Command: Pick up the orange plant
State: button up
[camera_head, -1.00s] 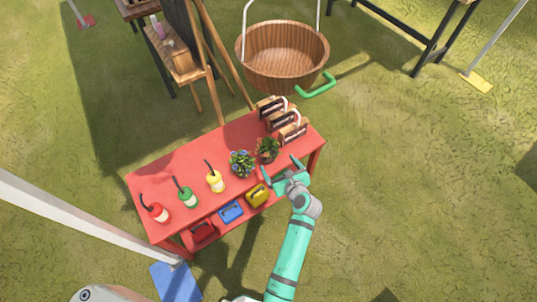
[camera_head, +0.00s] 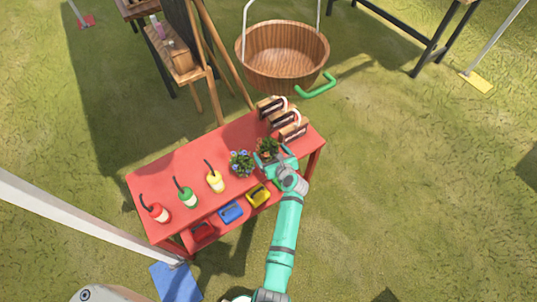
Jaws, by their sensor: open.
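The orange plant (camera_head: 266,147) is a small leafy pot with orange-brown flowers. It stands upright on the red table (camera_head: 160,177), near its right end, with the boxes behind it. My gripper (camera_head: 272,160) is open and reaches over the table's front edge. Its fingers are close around the plant's near side, with the lower part of the plant partly hidden. I cannot tell whether the fingers touch it.
A blue-flowered plant (camera_head: 241,163) stands just left of the orange plant. Brown boxes (camera_head: 291,130) sit behind right. A large wooden basket (camera_head: 281,58) is beyond the table.

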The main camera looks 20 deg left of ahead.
jog(key=shift+w+a+f, duration=0.15)
jog(key=shift+w+a, duration=0.05)
jog(key=shift+c, duration=0.5)
jog(key=c, duration=1.2)
